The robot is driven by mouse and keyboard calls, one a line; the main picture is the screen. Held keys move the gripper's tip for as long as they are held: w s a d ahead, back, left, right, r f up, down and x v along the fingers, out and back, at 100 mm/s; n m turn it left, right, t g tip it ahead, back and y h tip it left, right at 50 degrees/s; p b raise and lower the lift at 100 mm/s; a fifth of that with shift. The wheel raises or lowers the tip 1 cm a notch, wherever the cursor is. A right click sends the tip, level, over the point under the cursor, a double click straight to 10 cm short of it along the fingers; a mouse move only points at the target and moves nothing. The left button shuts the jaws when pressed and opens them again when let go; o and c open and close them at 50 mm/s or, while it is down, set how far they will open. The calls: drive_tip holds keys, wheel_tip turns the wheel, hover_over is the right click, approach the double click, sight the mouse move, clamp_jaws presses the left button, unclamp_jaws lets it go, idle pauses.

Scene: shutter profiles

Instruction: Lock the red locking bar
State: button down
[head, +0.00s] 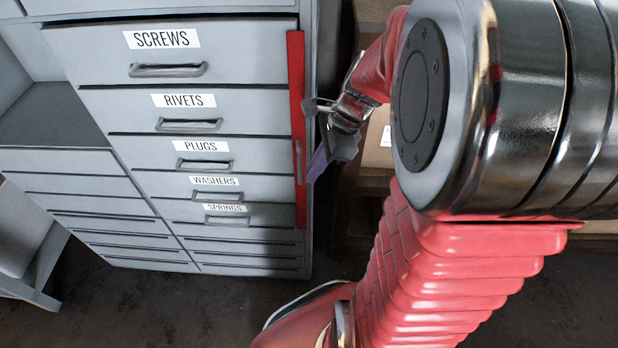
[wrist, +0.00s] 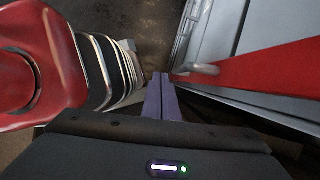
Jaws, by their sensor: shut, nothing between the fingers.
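The red locking bar (head: 295,110) stands upright along the right front edge of the grey drawer cabinet (head: 211,71). It also shows in the wrist view (wrist: 270,75), with a small grey handle (wrist: 197,70) on it. My gripper (head: 313,172) is just right of the bar in the head view, near its lower half. In the wrist view its purple fingers (wrist: 161,82) are together and empty, pointing forward, left of the bar and a little short of the handle. A gap shows between fingers and handle in that view; contact cannot be told from the head view.
The labelled drawers, such as SCREWS (head: 161,40) and SPRINGS (head: 226,208), look closed. A wooden shelf (head: 347,190) with boxes stands right of the cabinet, partly hidden by my arm. Dark floor (head: 150,310) lies open in front.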

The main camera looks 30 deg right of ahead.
drive_tip(key=shift+s+v, duration=0.2)
drive_tip(key=shift+v, duration=0.9)
drive_tip(key=shift+s+v, duration=0.15)
drive_tip(key=shift+v, duration=0.95)
drive_tip(key=shift+a, duration=0.25)
drive_tip(key=s+a+r+n+t+h, duration=0.2)
drive_tip(key=a+n, duration=0.3)
drive_tip(key=n, duration=0.6)
drive_tip(key=s+a+r+n+t+h, duration=0.1)
drive_tip(key=s+a+r+n, duration=0.4)
drive_tip(key=n, duration=0.6)
drive_tip(key=shift+a+r+n+t+h, duration=0.3)
drive_tip(key=shift+a+t+h, duration=0.15)
drive_tip(key=shift+a, duration=0.35)
